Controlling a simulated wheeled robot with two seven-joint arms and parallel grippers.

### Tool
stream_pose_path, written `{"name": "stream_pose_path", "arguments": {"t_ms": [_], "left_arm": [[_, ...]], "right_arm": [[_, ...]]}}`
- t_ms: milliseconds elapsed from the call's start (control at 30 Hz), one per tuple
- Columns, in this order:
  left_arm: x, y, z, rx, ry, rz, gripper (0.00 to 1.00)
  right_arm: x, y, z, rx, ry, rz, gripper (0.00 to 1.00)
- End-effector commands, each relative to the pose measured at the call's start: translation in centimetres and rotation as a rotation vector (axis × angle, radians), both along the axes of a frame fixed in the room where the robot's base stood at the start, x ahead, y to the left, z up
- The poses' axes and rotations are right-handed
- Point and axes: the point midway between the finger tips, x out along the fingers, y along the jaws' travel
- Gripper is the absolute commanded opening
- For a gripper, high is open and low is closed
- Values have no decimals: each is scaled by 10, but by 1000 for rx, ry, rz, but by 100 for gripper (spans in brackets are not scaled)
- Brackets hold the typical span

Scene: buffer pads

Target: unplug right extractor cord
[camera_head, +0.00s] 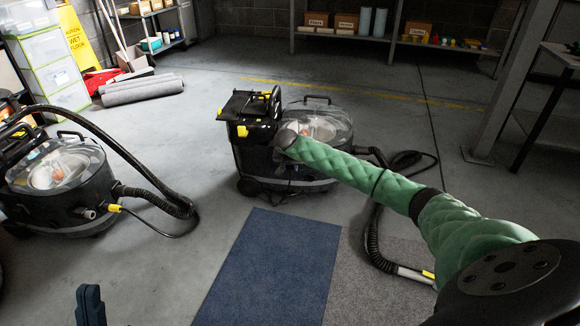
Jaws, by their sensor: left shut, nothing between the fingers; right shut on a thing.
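The right extractor (322,122) stands at the middle of the floor, with a black body, yellow parts and a clear dome. My green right arm comes in from the right. My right gripper (280,155) is low against the extractor's front, shut on what seems to be its cord. The dark fingers and the held part are hard to make out against the black body, so I cannot tell whether the plug is in its socket. My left gripper (90,305) is a dark shape at the bottom left, shut and empty, away from the extractor.
A second extractor (62,172) stands at the left, its yellow plug (114,208) at its side. A blue pad (265,270) and a grey pad (375,295) lie in front. A black hose (375,240) curls at the right. Shelves line the back; floor between the extractors is mostly clear.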

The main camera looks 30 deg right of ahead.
Motion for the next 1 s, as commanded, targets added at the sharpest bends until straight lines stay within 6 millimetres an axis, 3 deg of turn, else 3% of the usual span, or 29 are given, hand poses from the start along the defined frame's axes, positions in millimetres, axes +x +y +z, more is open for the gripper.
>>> {"name": "stream_pose_path", "arguments": {"t_ms": [967, 1000], "left_arm": [[-1, 0, -1, 0, 8, 1, 0], [-1, 0, -1, 0, 7, 0, 0]], "right_arm": [[4, -4, 1, -1, 0, -1, 0], [4, -4, 1, -1, 0, -1, 40]]}}
